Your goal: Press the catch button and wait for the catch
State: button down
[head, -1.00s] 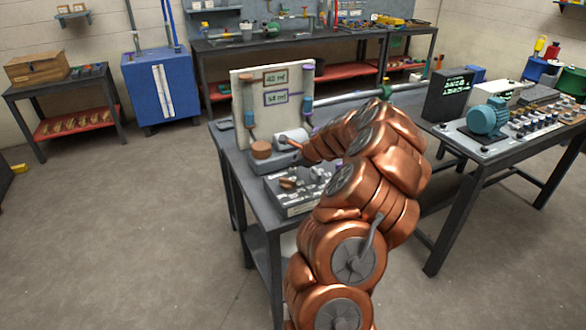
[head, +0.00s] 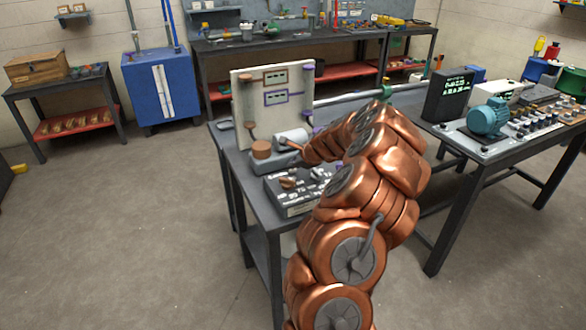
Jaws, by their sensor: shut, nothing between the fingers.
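A white upright panel (head: 243,98) stands on the dark bench, with a brown-framed display (head: 276,77) above a purple-framed one (head: 276,97). Both displays show dashes. In front of it a grey block (head: 268,164) carries a round brown cap (head: 261,149) and a light grey cylinder (head: 291,138). A low control box (head: 290,204) with small knobs and labels sits nearer. I cannot tell which part is the catch button. My gripper (head: 300,149), small and partly merged with my copper arm, is shut and empty beside the grey block, right of the brown cap.
A second bench at the right holds a teal motor (head: 488,117) and a dark screen (head: 448,96). A blue cabinet (head: 162,88) and a long back bench (head: 225,44) line the wall.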

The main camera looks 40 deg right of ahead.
aim_at(294, 170)
jog(key=shift+r, duration=0.1)
jog(key=shift+r+p, duration=0.7)
jog(key=shift+p, duration=0.05)
notch_tip(294, 170, up, 6)
jog(key=p, duration=0.4)
dwell(1.0)
